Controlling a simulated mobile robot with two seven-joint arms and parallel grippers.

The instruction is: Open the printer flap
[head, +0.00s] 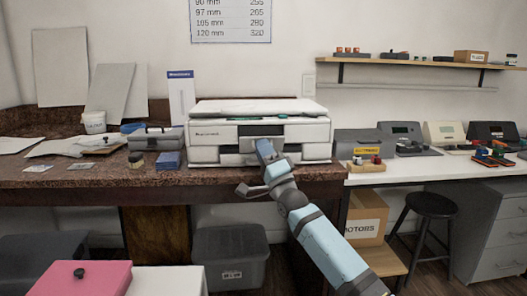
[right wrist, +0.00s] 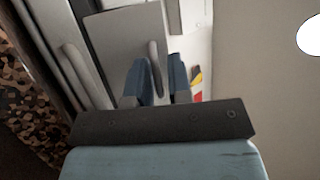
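The printer (head: 205,155), a white box with green-dark slots, stands on the brown worktop in the head view. A grey flap (head: 247,130) is on its front, and my right arm hides part of it. In the right wrist view a flat grey panel (right wrist: 110,35) carries a slim rounded bar like a handle (right wrist: 155,60). My right gripper (head: 264,146) is at the printer's front. Its two blue fingers (right wrist: 160,80) stand apart on either side of the bar, with a narrow gap showing on the right. Any contact is unclear. My left gripper is out of view.
A grey toolbox (head: 157,139) and a blue box (head: 168,160) stand left of the printer. A grey case (head: 362,143) is close on its right. A grey bin (head: 231,258) is under the worktop. A stool (head: 432,205) stands at the right.

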